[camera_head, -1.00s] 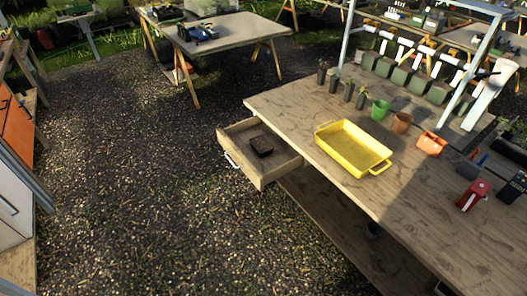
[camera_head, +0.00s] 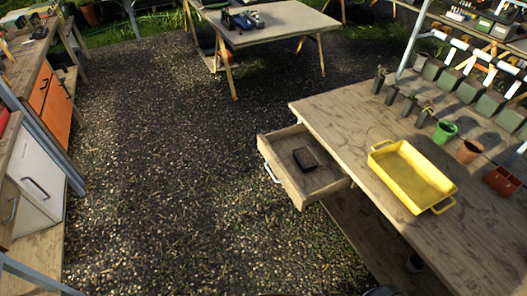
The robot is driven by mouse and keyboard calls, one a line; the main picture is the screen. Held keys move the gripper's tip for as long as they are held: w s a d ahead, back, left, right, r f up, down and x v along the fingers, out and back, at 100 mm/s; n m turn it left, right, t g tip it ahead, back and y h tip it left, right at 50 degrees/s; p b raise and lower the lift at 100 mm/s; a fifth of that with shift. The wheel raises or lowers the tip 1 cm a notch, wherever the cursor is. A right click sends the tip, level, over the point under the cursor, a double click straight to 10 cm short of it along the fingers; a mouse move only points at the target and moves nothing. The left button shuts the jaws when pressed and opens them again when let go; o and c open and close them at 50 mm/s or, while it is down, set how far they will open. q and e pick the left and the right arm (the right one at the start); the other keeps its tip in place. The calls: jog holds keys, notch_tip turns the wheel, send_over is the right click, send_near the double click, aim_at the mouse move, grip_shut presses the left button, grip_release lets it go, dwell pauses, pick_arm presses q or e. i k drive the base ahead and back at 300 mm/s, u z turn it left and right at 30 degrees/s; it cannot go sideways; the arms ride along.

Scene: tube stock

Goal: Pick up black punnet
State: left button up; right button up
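A small dark, blackish punnet (camera_head: 305,159) lies inside an open wooden drawer (camera_head: 290,190). The drawer sticks out from the left side of the wooden workbench (camera_head: 465,222) and has a pale handle on its front. The punnet sits towards the middle of the drawer floor, apart from the front wall. Neither of my grippers shows in the head view.
A yellow tray (camera_head: 412,172) stands on the workbench, with a green pot (camera_head: 444,132), a brown pot (camera_head: 468,151) and several small dark pots behind it. Gravel ground (camera_head: 190,170) is clear left of the drawer. Cabinets with an orange door (camera_head: 57,117) line the left.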

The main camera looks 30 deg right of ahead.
aim_at(305, 159)
jog(key=u, duration=0.1)
jog(key=i, duration=1.4)
jog(key=z, duration=0.9)
